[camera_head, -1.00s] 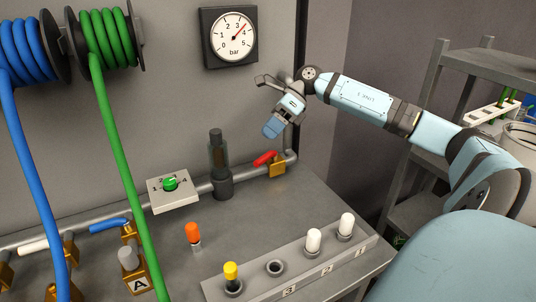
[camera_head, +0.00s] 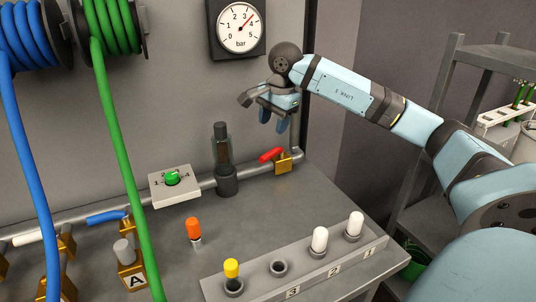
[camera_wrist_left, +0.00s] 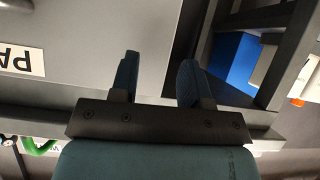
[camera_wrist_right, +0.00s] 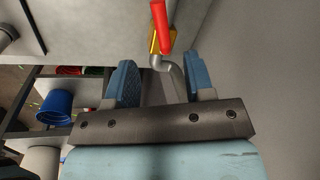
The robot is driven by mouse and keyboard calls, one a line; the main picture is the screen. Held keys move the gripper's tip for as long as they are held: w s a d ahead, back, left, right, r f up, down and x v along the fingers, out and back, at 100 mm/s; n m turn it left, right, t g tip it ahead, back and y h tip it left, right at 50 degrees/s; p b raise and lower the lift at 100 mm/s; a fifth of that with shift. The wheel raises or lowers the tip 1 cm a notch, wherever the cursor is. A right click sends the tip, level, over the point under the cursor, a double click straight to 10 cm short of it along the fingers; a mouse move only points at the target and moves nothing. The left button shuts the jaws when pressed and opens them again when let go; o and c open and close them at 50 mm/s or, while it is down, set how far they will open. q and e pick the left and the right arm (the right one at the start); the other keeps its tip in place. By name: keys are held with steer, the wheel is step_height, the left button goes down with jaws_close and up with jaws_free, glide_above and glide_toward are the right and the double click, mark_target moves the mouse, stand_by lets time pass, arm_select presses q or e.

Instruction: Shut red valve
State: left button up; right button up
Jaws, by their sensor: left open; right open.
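The red valve has a red lever (camera_head: 271,155) on a brass body (camera_head: 283,164), on the grey pipe at the back right of the bench. The lever lies roughly along the pipe, tilted a little upward to the right. In the right wrist view the red lever (camera_wrist_right: 160,22) shows beyond the fingertips, at the top middle. My right gripper (camera_head: 273,119) is open and empty, above the valve with its fingers pointing down. My left gripper (camera_wrist_left: 160,75) is open and empty; it is out of the head view.
A pressure gauge (camera_head: 240,27) hangs on the wall. A grey block (camera_head: 297,267) with yellow and white pegs lies in front. Green hose (camera_head: 113,130) hangs at left.

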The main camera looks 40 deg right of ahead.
mark_target(267, 154)
steer(key=f, duration=0.3)
steer(key=w+f, duration=0.1)
steer(key=f, duration=0.3)
steer(key=w+f+b, duration=0.1)
steer(key=f, duration=0.2)
steer(key=shift+a+f, duration=0.1)
steer(key=shift+f, duration=0.25)
jaws_close()
